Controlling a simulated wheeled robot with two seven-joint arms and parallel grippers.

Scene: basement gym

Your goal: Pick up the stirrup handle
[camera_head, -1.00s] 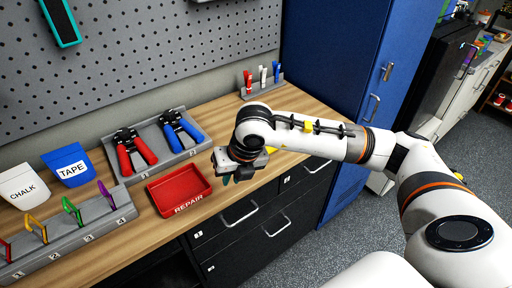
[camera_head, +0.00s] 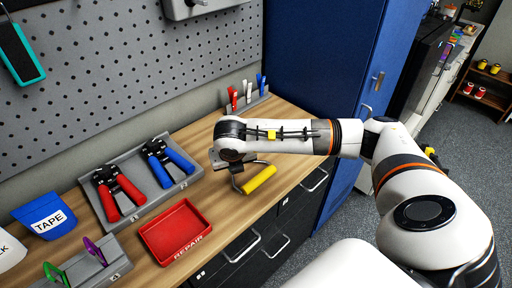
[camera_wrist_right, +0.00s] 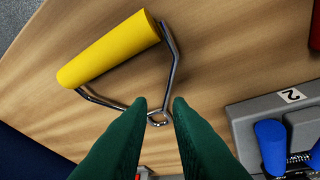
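The stirrup handle (camera_head: 259,179), a yellow cylindrical grip on a bent metal frame, lies on the wooden workbench. It also shows in the right wrist view (camera_wrist_right: 110,48), with a small metal ring (camera_wrist_right: 158,118) at the frame's apex. My right gripper (camera_wrist_right: 160,103) has two green fingers, spread apart, with the ring showing in the gap between their tips. I cannot tell whether the fingers are at the ring's height or above it. In the head view the right wrist hides the fingers and part of the frame. My left gripper is not in view.
A red REPAIR tray (camera_head: 149,236) sits left of the handle. Behind it, a grey holder (camera_head: 184,182) carries red-handled (camera_head: 119,193) and blue-handled (camera_head: 168,164) tools. Markers (camera_head: 248,92) stand at the back. A blue cabinet (camera_head: 315,60) bounds the bench's far end.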

